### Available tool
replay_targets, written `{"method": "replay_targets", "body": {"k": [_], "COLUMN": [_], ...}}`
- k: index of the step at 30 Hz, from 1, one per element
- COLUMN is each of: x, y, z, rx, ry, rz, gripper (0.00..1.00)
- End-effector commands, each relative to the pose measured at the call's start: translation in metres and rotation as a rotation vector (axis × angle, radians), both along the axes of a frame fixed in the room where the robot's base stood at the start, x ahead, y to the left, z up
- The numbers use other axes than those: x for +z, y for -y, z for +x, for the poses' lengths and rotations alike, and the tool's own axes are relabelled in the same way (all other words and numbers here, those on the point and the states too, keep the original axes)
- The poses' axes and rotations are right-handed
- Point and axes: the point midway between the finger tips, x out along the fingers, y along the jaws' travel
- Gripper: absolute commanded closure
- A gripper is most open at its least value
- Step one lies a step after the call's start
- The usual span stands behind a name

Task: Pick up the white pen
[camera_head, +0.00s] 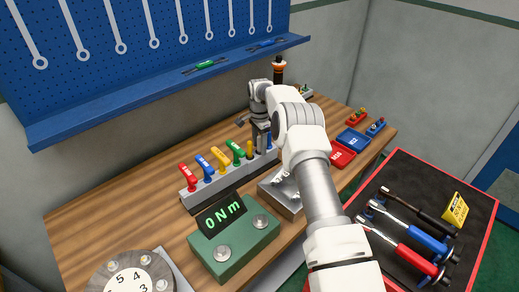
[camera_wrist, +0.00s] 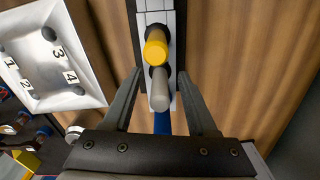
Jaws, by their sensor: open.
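A pale grey-white upright cylinder (camera_wrist: 159,88), the only whitish one in the row and seemingly the white pen, stands in a slotted rack (camera_head: 200,195). A yellow one (camera_wrist: 155,50) is next to it on one side and a blue one (camera_wrist: 162,122) on the other. My gripper (camera_wrist: 160,76) is open, with one finger on each side of the row around the whitish cylinder. No contact shows, and I cannot tell the height gap. In the head view my gripper (camera_head: 261,146) is over the right part of the rack and hides the whitish piece.
Red, blue, yellow and green handles fill the rack's left part. A metal tray with numbered spots (camera_wrist: 90,62) lies beside the rack. A green torque box (camera_head: 236,246) stands in front. A tool tray (camera_head: 395,170) with wrenches is at right. A blue pegboard shelf (camera_head: 160,92) overhangs behind.

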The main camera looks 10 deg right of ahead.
Motion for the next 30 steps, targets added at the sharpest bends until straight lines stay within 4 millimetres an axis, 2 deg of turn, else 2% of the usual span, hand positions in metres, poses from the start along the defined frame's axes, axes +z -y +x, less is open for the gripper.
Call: {"method": "replay_targets", "body": {"k": [2,9,12,22,26,30], "x": [0.000,0.000,0.000,0.004,0.023,0.053], "y": [0.000,0.000,0.000,0.000,0.000,0.000], "z": [0.000,0.000,0.000,0.000,0.001,0.001], "rx": [0.000,0.000,0.000,0.000,0.000,0.000], "ry": [0.000,0.000,0.000,0.001,0.003,0.005], "rz": [0.000,0.000,0.000,0.000,0.000,-0.001], "gripper": [0.43,0.87,1.00,1.00,1.00,1.00]}}
